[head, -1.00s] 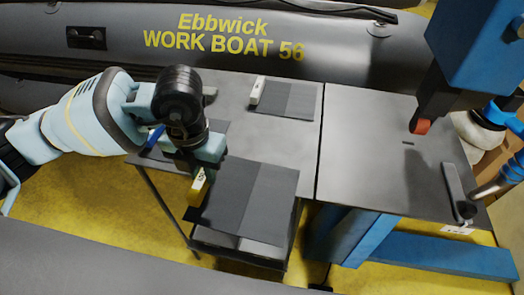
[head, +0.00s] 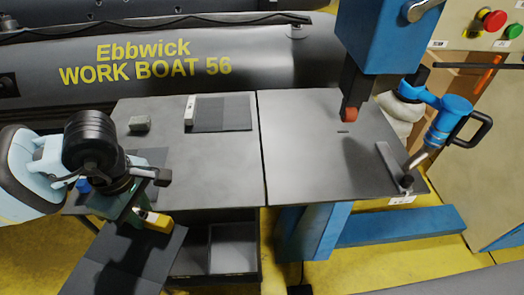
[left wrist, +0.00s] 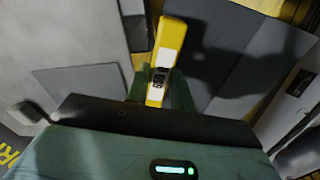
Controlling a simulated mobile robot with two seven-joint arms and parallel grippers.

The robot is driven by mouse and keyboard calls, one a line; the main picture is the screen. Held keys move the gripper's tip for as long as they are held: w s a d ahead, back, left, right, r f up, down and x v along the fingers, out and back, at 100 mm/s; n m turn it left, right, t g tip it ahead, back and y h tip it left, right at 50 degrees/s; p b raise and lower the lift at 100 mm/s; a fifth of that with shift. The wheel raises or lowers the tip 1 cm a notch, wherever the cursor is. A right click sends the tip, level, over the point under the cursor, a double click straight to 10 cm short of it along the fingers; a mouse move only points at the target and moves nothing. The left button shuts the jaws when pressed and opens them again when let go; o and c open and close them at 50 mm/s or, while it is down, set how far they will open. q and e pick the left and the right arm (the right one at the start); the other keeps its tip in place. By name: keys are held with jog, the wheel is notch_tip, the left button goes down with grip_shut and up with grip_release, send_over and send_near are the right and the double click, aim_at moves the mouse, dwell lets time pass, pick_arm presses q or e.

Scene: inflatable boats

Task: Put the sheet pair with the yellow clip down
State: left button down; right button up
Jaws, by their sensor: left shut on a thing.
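My left gripper (head: 137,210) is shut on the yellow clip (head: 158,222), which holds one edge of a dark grey sheet pair (head: 120,262). The sheet pair hangs out in front of the table's near left edge, cut off by the picture's bottom. In the left wrist view the yellow clip (left wrist: 166,55) stands between the fingers, with the sheet pair (left wrist: 245,50) to its right, in shadow. Another sheet pair (head: 222,113) with a white clip (head: 190,110) lies flat at the back of the table. My right gripper is not in view.
The grey table (head: 210,170) has clear room in its middle. A dark sheet (head: 150,157) lies at its left, partly behind my gripper, near a small grey block (head: 139,123). Open bins (head: 233,250) sit below. A blue machine with a red roller (head: 350,114) stands over the right table.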

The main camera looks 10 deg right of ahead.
pick_arm(q)
jog(key=m, duration=0.3)
jog(key=shift+s+a+f+m, duration=0.1)
jog(key=shift+a+m, duration=0.1)
jog(key=shift+m, duration=0.2)
jog(key=m, duration=0.3)
jog(key=shift+a+m, duration=0.15)
jog(key=shift+m, duration=0.25)
jog(key=m, duration=0.6)
jog(key=shift+s+a+f, duration=0.15)
jog(key=shift+a+f, duration=0.05)
jog(key=shift+s+d, duration=0.1)
